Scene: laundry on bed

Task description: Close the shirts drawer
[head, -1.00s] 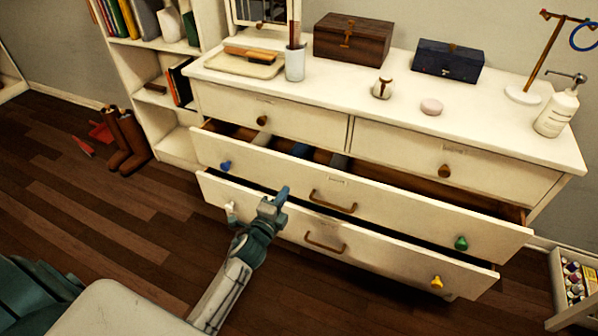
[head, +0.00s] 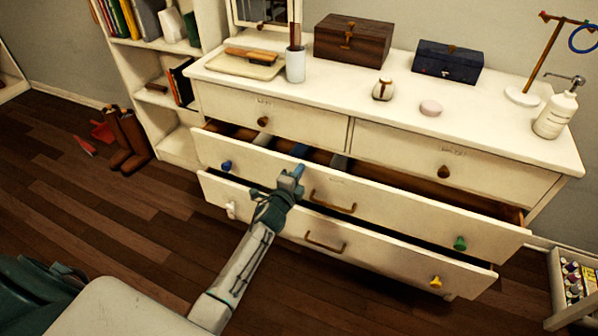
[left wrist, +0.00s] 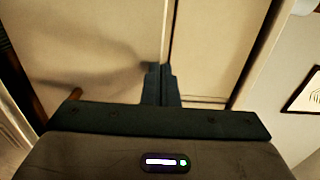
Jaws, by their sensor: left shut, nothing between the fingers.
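The cream dresser has two wide drawers pulled out, the middle drawer (head: 400,206) and the bottom drawer (head: 380,255). I cannot read their labels to tell which is the shirts drawer. The middle one has a blue knob, a green knob and a brass bar handle (head: 333,201). The bottom one has a white knob, a yellow knob and another bar handle (head: 325,241). My left gripper (head: 292,176) is shut and empty at the middle drawer's front, left of its handle; I cannot tell whether it touches. Its closed fingers show in the left wrist view (left wrist: 161,85) before cream panels. My right gripper is out of view.
The two top drawers (head: 270,118) are closed. A tray, cup, wooden box (head: 353,38), dark blue box (head: 447,61) and pump bottle (head: 556,113) stand on the dresser top. Brown boots (head: 128,140) and a bookshelf are at left. The floor before the dresser is clear.

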